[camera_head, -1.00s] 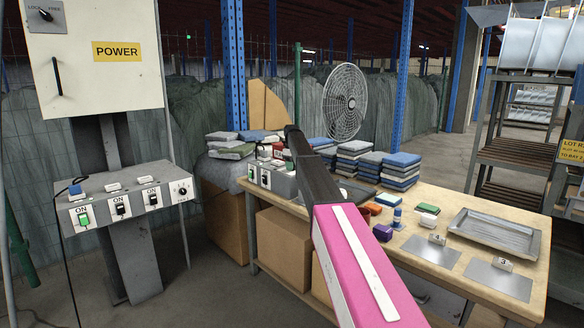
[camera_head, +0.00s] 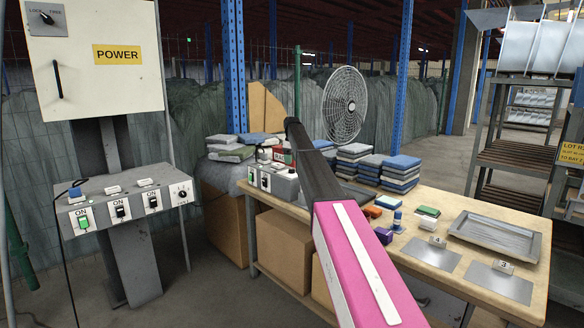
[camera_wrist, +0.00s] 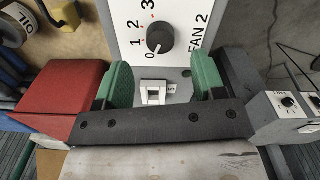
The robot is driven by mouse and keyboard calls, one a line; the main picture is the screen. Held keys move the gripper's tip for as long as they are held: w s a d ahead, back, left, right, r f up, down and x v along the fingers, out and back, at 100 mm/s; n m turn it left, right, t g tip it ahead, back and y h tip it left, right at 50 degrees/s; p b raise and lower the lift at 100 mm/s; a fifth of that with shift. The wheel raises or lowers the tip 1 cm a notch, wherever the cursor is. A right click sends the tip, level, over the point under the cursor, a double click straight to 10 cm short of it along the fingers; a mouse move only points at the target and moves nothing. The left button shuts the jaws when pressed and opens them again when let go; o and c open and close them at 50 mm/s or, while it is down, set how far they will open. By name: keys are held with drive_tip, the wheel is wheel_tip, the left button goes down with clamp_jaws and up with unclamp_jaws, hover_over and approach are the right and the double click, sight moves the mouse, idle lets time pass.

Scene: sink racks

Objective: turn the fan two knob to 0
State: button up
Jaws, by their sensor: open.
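The fan two knob (camera_wrist: 160,39) is black and round on a white plate marked FAN 2 (camera_wrist: 199,34), in the upper middle of the wrist view. Red figures 1, 2 and 3 and a black 0 stand along its left side. My gripper (camera_wrist: 160,84) has green fingertips, spread wide and empty. They are below the knob in the picture, apart from it, with a white rocker switch (camera_wrist: 154,92) showing between them. In the head view my arm hides the gripper.
A grey control box (camera_head: 283,186) sits at the left end of the wooden table (camera_head: 420,262). A round wire fan (camera_head: 344,105) and stacked cloths (camera_head: 400,170) stand behind. Another knob box (camera_wrist: 290,103) is at the right in the wrist view. A power cabinet (camera_head: 90,85) stands left.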

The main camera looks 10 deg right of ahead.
wheel_tip(320, 180, up, 6)
drive_tip(key=shift+f, duration=0.15)
drive_tip(key=s+a+f+m+t, duration=0.1)
drive_tip(key=s+a+f+t, duration=0.1)
drive_tip(key=s+a+f, duration=0.9)
drive_tip(key=s+d+f+m+g, duration=0.1)
drive_tip(key=s+d+f+m, duration=0.15)
drive_tip(key=s+f, duration=0.65)
drive_tip(key=s+d+f+m, duration=0.1)
drive_tip(key=s+d+f, duration=0.3)
drive_tip(key=s+f, duration=0.45)
drive_tip(key=s+d+f+m, duration=0.1)
drive_tip(key=s+f, duration=0.3)
drive_tip(key=s, duration=0.5)
drive_tip(key=s+d+f+m, duration=0.2)
drive_tip(key=s+f, duration=0.2)
drive_tip(key=s, duration=0.6)
drive_tip(key=s+d+f+m+g, duration=0.1)
drive_tip(key=s+f, duration=0.3)
drive_tip(key=s, duration=0.5)
drive_tip(key=shift+s+d+m, duration=0.2)
drive_tip(key=shift+s+m, duration=0.15)
drive_tip(key=shift+m, duration=0.2)
